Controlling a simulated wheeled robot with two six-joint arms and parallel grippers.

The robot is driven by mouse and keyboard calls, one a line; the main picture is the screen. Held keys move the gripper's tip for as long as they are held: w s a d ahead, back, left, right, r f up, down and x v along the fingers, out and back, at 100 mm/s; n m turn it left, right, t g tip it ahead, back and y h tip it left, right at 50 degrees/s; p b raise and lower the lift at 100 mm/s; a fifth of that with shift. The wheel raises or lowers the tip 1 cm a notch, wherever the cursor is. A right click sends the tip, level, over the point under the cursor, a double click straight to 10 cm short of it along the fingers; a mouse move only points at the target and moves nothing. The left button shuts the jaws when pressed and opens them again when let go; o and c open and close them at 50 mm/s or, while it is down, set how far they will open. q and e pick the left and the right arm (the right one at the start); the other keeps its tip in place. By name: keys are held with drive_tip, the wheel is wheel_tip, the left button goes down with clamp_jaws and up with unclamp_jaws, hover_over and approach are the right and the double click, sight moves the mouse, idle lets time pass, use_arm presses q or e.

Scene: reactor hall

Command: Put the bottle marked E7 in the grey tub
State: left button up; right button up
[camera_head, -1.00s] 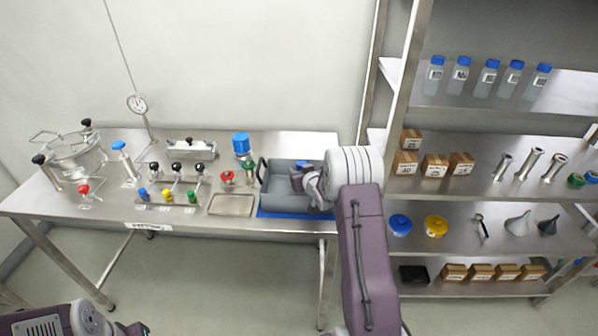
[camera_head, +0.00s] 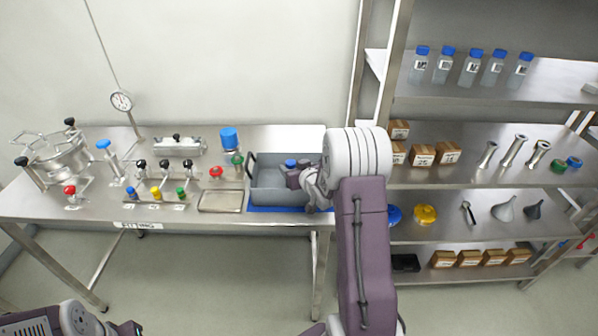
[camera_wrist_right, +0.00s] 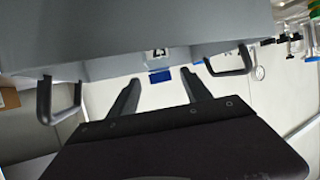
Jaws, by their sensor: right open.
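The grey tub (camera_head: 266,197) stands on a blue mat at the right end of the steel bench. A blue-capped bottle (camera_head: 291,163) is inside it, mostly hidden by the tub and my gripper. My right gripper (camera_head: 300,178) is at the tub, beside the bottle, open and holding nothing. In the right wrist view, the bottle's blue cap (camera_wrist_right: 160,76) and part of its label show beyond the spread fingers (camera_wrist_right: 165,90), against the tub's grey wall (camera_wrist_right: 110,45). The label is too cut off to read. My left gripper is out of view.
Several blue-capped labelled bottles (camera_head: 471,68) stand on the upper shelf at right. A larger blue-topped container (camera_head: 229,139) and a shallow steel tray (camera_head: 221,201) are left of the tub. Valves and a pot fill the bench's left. The shelf post (camera_head: 393,70) rises near my right arm.

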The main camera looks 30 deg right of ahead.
drive_tip(key=v, duration=0.5)
drive_tip(key=shift+s+a+r, duration=0.1)
drive_tip(key=shift+s+r, duration=0.05)
drive_tip(key=shift+s, duration=0.25)
drive_tip(key=shift+n+t+y, duration=0.5)
drive_tip(key=shift+n+y, duration=0.4)
drive_tip(key=a+r, duration=0.1)
drive_tip(key=a, duration=0.1)
drive_tip(key=w+a+r, duration=0.1)
drive_tip(key=a, duration=0.1)
drive_tip(key=w+a+r, duration=0.1)
drive_tip(key=a, duration=0.1)
drive_tip(key=shift+a, duration=0.25)
drive_tip(key=s+a+g, duration=0.2)
drive_tip(key=s+a, duration=0.1)
drive_tip(key=a, duration=0.6)
drive_tip(key=s+a+f+g, duration=0.1)
drive_tip(key=s+f+g, duration=0.4)
drive_tip(key=s, duration=0.6)
drive_tip(key=s+a+f+g, duration=0.1)
drive_tip(key=s+f+g, duration=0.5)
drive_tip(key=s, duration=0.5)
drive_tip(key=shift+s+a+f, duration=0.25)
drive_tip(key=shift+s+f, duration=0.05)
drive_tip(key=shift+f, duration=0.1)
